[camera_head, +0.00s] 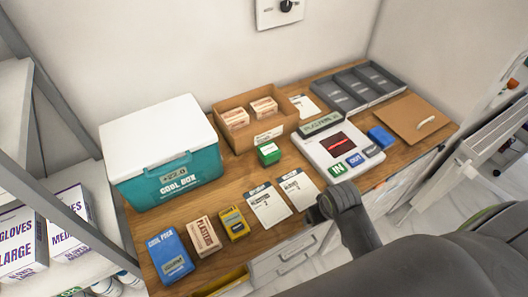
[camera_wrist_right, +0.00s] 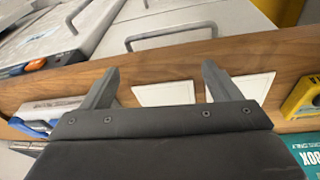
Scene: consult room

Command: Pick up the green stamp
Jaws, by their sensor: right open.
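The green stamp (camera_head: 269,153) is a small green block with a pale label. It stands on the wooden desk in front of the cardboard tray, left of the white device with the red screen (camera_head: 338,146). My right gripper (camera_head: 319,209) is over the desk's front edge, near the white cards, to the right of and nearer than the stamp and apart from it. In the right wrist view my right gripper (camera_wrist_right: 158,75) has its two fingers wide apart with nothing between them. The stamp does not show in that view. My left gripper is not in view.
Two white cards (camera_head: 267,204) lie between the stamp and the front edge. A teal cool box (camera_head: 168,172) stands left, a cardboard tray (camera_head: 232,108) behind. A blue block (camera_head: 381,137) sits beside the device. Small boxes, including a yellow one (camera_head: 234,222), line the front left.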

